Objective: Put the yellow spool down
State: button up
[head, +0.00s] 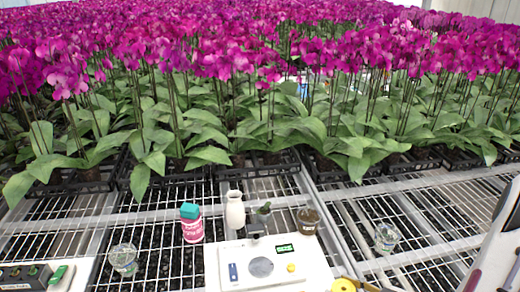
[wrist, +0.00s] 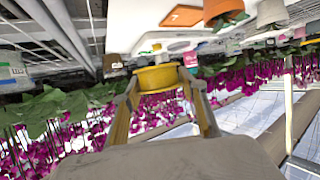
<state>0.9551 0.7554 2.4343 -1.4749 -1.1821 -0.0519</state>
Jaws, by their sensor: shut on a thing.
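The yellow spool (wrist: 158,77) is between the two fingertips of my gripper (wrist: 160,86) in the wrist view. The fingers are shut on it from both sides, and it is held off any surface that I can make out. In the head view the yellow spool (head: 343,285) shows only in part at the bottom edge, right of the white device's front corner. Most of my gripper is outside the head view.
A white device (head: 225,262) stands on the wire bench. Around it are a pink bottle with teal cap (head: 192,224), a white vase (head: 235,210), a brown jar (head: 308,220) and glasses (head: 123,259) (head: 386,238). Orchids in black trays fill the back.

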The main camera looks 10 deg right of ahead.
jog(key=shift+f, duration=0.1)
jog(key=shift+d+f, duration=0.15)
jog(key=shift+d, duration=0.05)
jog(key=d+m+h, duration=0.1)
jog(key=d, duration=0.1)
jog(key=w+d+f+m+t+h, duration=0.1)
jog(key=d, duration=0.1)
jog(key=d+f+m+h, duration=0.1)
jog(key=d, duration=0.1)
jog(key=shift+w+d+f+t+h, duration=0.1)
jog(key=shift+w+d+t+h, duration=0.15)
jog(key=shift+w+t+h, duration=0.05)
jog(key=d, duration=0.1)
jog(key=w+d+m+h, duration=0.2)
jog(key=shift+d+t, duration=0.3)
jog(key=w+r+m+h, duration=0.3)
jog(key=w+r+h, duration=0.1)
jog(key=w+r, duration=0.25)
jog(key=w+a+r+y, duration=0.1)
jog(key=w+a+r, duration=0.2)
jog(key=a, duration=0.5)
jog(key=w+a+r+n, duration=0.1)
jog(key=w+a+r, duration=0.2)
jog(key=a+r, duration=0.2)
jog(key=w+a+r+y, duration=0.1)
jog(key=w+a+r, duration=0.2)
jog(key=a, duration=0.8)
jog(key=shift+w+r+n+y, duration=0.3)
jog(key=shift+w+r+n, duration=0.05)
jog(key=shift+r+n, duration=0.1)
